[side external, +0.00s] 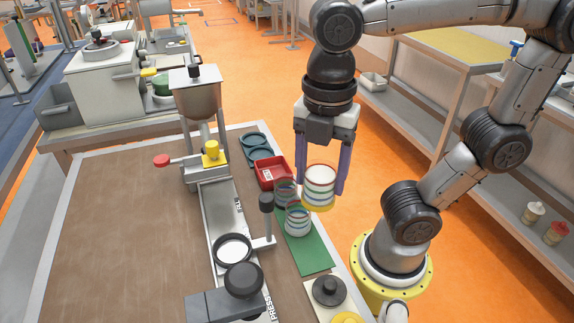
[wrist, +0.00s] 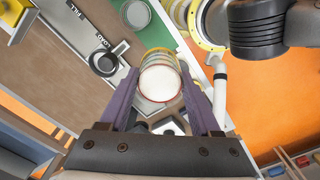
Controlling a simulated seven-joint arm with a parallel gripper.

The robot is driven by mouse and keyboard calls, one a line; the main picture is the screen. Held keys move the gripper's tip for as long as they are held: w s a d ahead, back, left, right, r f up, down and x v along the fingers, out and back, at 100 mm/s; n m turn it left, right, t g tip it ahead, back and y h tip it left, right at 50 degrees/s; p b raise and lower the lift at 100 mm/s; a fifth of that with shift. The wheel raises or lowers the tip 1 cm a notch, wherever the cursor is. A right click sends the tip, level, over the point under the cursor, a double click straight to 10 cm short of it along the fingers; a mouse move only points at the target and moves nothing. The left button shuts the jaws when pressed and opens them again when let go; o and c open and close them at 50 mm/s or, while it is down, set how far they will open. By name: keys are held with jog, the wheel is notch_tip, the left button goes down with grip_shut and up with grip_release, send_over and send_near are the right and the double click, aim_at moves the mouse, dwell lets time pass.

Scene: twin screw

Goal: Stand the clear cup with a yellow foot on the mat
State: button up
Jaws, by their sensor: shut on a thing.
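My gripper (side external: 320,191) is shut on a clear cup (side external: 319,183) with coloured bands, white contents and a yellow foot. The cup is upright, held in the air above and beside the far right part of the green mat (side external: 312,258). In the wrist view the same cup (wrist: 160,84) sits between my two purple fingers, its open top and white contents facing the camera. The mat (wrist: 158,38) shows beyond it.
A red tray (side external: 272,171) lies beyond the mat. A metal track (side external: 222,215) with a hopper (side external: 195,98) and a dark-knobbed press (side external: 243,280) runs along the mat's left side. A black-knobbed weight (side external: 328,291) is in front. The near part of the mat is bare.

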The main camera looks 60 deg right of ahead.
notch_tip(320, 180, down, 14)
jog(key=shift+w+f, duration=0.1)
jog(key=shift+f, duration=0.15)
dwell(0.5)
jog(key=shift+f, duration=0.45)
dwell(1.4)
dwell(0.5)
jog(key=o, duration=1.5)
jog(key=shift+r, duration=3.5)
